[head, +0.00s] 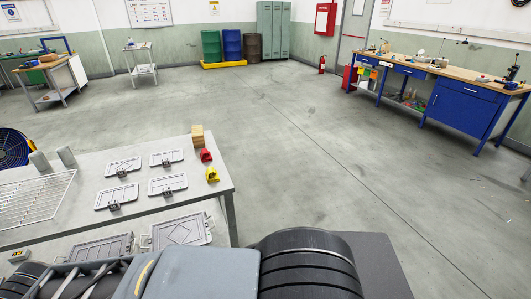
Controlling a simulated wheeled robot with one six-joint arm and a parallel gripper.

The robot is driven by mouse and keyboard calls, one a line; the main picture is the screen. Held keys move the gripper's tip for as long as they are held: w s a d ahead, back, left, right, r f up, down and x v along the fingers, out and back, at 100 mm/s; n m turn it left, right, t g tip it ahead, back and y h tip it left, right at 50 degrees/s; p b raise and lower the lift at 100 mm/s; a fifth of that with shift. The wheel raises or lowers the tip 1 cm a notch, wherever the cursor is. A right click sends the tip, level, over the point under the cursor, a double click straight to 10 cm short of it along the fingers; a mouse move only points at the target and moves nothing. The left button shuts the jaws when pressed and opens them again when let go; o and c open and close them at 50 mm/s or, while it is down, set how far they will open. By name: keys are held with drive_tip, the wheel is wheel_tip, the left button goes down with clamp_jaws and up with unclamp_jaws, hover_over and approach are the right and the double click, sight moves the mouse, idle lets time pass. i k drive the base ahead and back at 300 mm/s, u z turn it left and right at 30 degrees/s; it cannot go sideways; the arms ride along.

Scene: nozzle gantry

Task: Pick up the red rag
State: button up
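No rag can be made out for sure. A small red object (206,155) sits near the right edge of the grey metal table (222,186), between a wooden block and a yellow object. It looks stiff and shaped rather than like cloth. On the blue workbench (462,90) at the far right, a small flat red patch (482,79) lies on the wooden top; it is too small to tell what it is. My gripper is out of view; only parts of my own body show along the bottom edge.
The grey table holds several framed plates (168,184), a wire rack (35,197), a yellow object (212,174) and a wooden block (198,136). A blue fan (13,148) stands at the left. Barrels (231,45) and lockers stand at the back. The middle floor is clear.

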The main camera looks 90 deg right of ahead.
sight(205, 155)
drive_tip(key=z, duration=2.15)
